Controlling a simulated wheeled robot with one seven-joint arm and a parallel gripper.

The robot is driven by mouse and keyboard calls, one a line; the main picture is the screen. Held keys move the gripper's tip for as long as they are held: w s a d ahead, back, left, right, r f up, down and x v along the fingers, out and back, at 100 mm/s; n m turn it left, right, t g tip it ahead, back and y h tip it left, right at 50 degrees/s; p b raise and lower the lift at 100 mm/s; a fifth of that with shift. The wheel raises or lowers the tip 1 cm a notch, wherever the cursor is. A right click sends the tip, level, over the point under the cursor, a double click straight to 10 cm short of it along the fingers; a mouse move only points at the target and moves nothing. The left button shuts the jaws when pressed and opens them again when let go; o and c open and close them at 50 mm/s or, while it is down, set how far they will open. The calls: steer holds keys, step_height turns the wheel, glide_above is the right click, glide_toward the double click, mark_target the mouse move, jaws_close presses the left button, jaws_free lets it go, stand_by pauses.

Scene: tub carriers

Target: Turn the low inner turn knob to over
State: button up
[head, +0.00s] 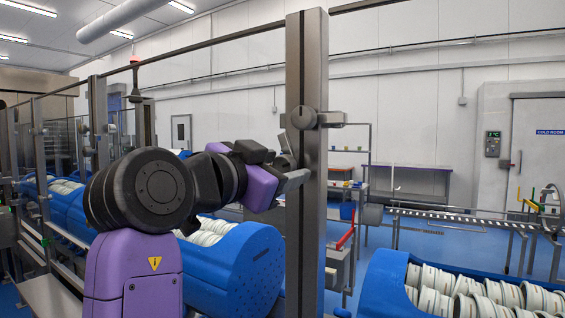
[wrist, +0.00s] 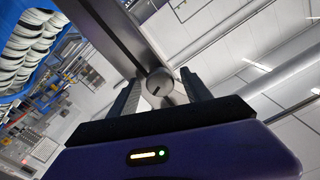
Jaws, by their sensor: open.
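A round grey knob (wrist: 158,84) with a short dark slanted mark on its face shows in the wrist view, on a metal post (wrist: 110,35). My gripper (wrist: 161,76) is open, with one finger on each side of the knob in that picture. I see no clear contact, and the depth between them is hard to judge. In the head view, my gripper (head: 292,163) is close to the tall post (head: 307,70). A round grey knob (head: 303,117) with a side bracket sits on that post, a little above the fingers. I cannot tell whether both views show the same knob.
A blue tub (head: 240,268) of white rolls stands behind my arm, left of the post. Another blue tub (head: 385,275) is at the lower right. A long rail (head: 220,40) crosses high up. A roller conveyor (head: 460,215) stands behind on the right.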

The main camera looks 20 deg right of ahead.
steer(key=shift+w+d, duration=0.15)
steer(key=shift+d, duration=0.05)
jaws_close()
